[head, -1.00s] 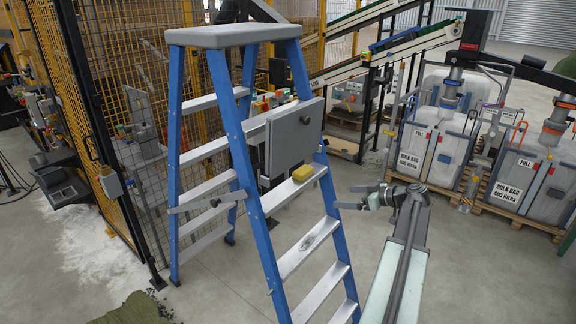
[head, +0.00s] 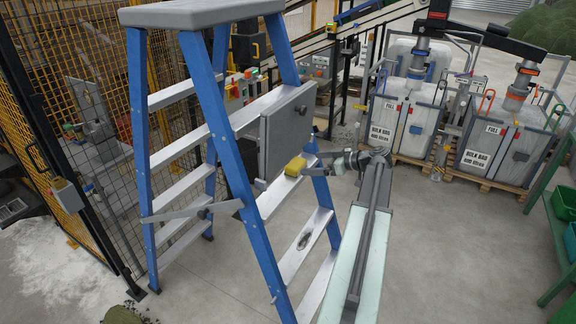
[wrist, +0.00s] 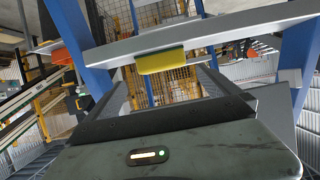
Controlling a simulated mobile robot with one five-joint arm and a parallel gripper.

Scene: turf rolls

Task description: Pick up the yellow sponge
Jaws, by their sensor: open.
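The yellow sponge (head: 295,167) lies on a grey metal step of the blue stepladder (head: 230,150), beside a grey panel. My gripper (head: 326,165) is just to the right of the sponge in the head view, open and empty, with its fingers pointing toward it. A small gap seems to remain between them. In the wrist view the sponge (wrist: 161,60) shows ahead near the upper middle, against the pale step edge (wrist: 215,32).
The grey panel (head: 288,133) stands on the ladder close behind the sponge. A grey bar (head: 190,212) crosses the ladder lower down. Bulk bag containers (head: 402,125) stand at the back right, a green rack (head: 550,230) at the right edge. The floor right of the ladder is clear.

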